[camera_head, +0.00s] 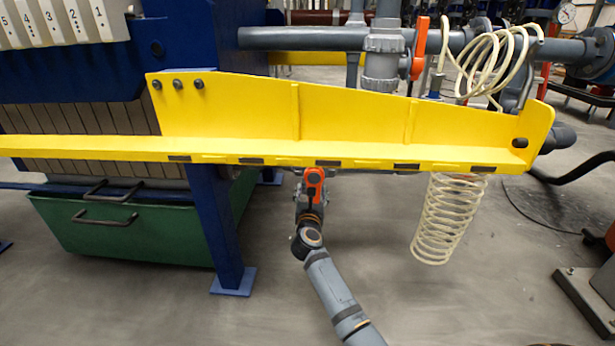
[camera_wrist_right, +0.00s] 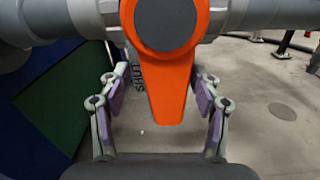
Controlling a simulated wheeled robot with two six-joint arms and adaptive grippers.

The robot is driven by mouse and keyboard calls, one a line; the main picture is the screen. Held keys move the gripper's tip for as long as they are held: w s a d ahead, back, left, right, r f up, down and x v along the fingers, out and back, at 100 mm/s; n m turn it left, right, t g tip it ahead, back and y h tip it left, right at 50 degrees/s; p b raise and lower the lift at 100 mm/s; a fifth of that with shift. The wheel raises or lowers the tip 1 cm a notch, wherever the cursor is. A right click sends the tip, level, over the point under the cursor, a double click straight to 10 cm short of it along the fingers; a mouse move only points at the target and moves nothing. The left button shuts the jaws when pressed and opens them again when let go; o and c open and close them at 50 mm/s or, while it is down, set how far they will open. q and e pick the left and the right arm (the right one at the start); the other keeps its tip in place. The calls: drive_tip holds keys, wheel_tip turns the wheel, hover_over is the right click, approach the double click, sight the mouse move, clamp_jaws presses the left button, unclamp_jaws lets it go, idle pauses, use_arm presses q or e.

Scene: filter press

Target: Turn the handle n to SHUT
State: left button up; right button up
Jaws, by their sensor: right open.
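An orange valve handle (camera_head: 315,175) hangs just under the yellow beam in the head view. In the right wrist view the orange handle (camera_wrist_right: 168,88) fills the upper middle, with a round grey hub; its narrowing lever points down the picture, crosswise to the grey pipe (camera_wrist_right: 262,14). Dark letters reading SHUT (camera_wrist_right: 138,76) stand beside the lever's left edge. My right gripper (camera_wrist_right: 160,100) is open, one purple-padded finger on each side of the lever, with a visible gap on both sides. In the head view my right gripper (camera_head: 309,208) is at the handle from below. My left gripper is not in view.
The yellow beam (camera_head: 240,130) runs right above the handle. A blue post (camera_head: 215,225) stands left of my right arm. A pale coiled hose (camera_head: 448,220) hangs to the right. Another orange handle (camera_head: 420,48) sits on the upper pipework. The floor below is mostly clear.

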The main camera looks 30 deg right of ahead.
drive_tip(key=p+v, duration=0.2)
drive_tip(key=v, duration=0.5)
drive_tip(key=shift+d, duration=0.1)
